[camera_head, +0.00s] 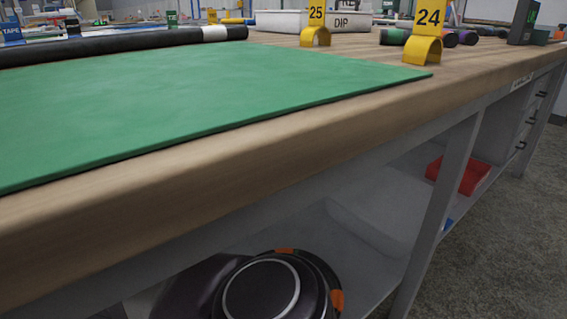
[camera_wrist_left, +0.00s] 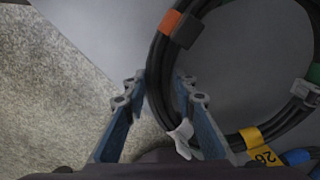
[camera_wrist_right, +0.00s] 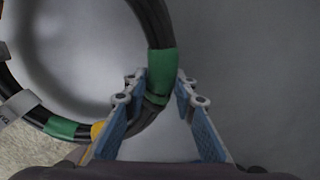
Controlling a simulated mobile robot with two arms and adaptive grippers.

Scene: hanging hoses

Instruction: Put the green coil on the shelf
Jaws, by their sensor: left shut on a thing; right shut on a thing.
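In the left wrist view a coil of black hose (camera_wrist_left: 158,85) has an orange band, a green band and a yellow tag marked 26. My left gripper (camera_wrist_left: 158,88) is shut on the left side of this coil. In the right wrist view a black hose coil with green bands (camera_wrist_right: 162,72) runs between the fingers of my right gripper (camera_wrist_right: 157,92), which is shut on it. It looks like the same coil, but neither view shows it whole. Neither gripper shows clearly in the head view. A grey lower shelf (camera_head: 370,272) runs under the workbench.
The wooden workbench (camera_head: 300,120) overhangs the shelf and carries a green mat (camera_head: 200,95). Yellow hooks 25 (camera_head: 315,36) and 24 (camera_head: 423,50) stand on the bench.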

